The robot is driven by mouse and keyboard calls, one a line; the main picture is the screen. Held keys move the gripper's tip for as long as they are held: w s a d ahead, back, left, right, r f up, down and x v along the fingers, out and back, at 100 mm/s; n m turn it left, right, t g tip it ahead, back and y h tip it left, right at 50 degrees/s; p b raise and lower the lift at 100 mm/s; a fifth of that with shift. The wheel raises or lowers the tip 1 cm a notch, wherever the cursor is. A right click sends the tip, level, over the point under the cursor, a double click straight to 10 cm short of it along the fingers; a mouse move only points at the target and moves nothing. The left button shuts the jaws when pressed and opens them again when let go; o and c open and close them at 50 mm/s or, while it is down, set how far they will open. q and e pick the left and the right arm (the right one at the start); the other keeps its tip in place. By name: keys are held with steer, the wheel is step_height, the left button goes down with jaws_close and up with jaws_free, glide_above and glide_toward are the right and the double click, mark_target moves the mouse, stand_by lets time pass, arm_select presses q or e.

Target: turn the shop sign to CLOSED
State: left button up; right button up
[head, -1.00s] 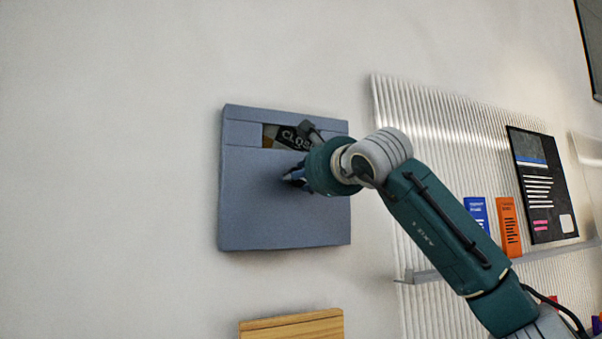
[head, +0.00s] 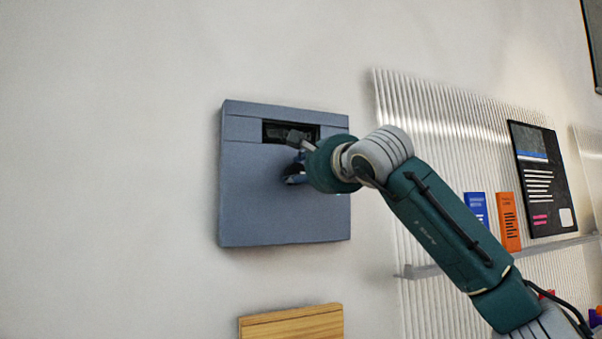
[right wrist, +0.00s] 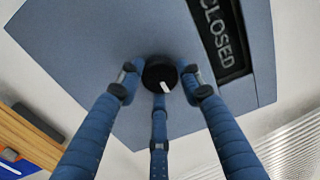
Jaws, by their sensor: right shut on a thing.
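The shop sign is a blue-grey box (head: 250,212) on the pale wall, with a window (head: 274,131) near its top. In the head view the window shows a dark panel, partly hidden by my right wrist. In the right wrist view the window reads CLOSED (right wrist: 222,40) in pale letters on black, squarely in its frame. Below it is a round black knob (right wrist: 160,72) with a white mark. The three blue fingers of my right gripper (right wrist: 159,88) are shut around this knob; in the head view the right gripper (head: 294,174) is mostly hidden behind its wrist. My left gripper is out of view.
A wooden box (head: 291,324) is below the sign. To the right, a ribbed panel (head: 440,130) carries a shelf (head: 465,264) with a blue booklet (head: 477,209), an orange booklet (head: 508,222) and a black poster (head: 540,180). The wall left of the sign is bare.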

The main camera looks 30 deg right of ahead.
steer(key=shift+f, duration=0.2)
steer(key=o, duration=1.1)
steer(key=shift+r, duration=0.1)
steer(key=shift+o, duration=0.2)
steer(key=s, duration=1.2)
steer(key=shift+a, duration=0.3)
